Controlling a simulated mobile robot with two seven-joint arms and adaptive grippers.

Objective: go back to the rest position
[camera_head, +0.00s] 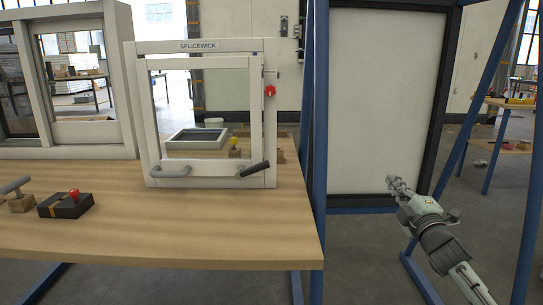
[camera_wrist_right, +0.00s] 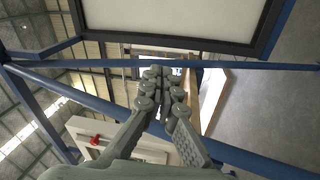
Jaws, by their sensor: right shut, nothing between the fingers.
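My right gripper (camera_head: 397,186) is at the right of the head view, in front of the lower part of a white panel and clear of the table. It is shut with nothing between its fingers. In the right wrist view its fingers (camera_wrist_right: 163,88) are together and point toward the blue frame and the table's edge. My left gripper is in neither view.
A wooden table (camera_head: 200,240) bears a white SPLICEWICK frame (camera_head: 146,110), a black box with a red knob (camera_head: 66,204) and a grey handle on a wooden block (camera_head: 21,203). A blue post (camera_head: 317,120) and the black-framed white panel (camera_head: 390,90) stand right of it.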

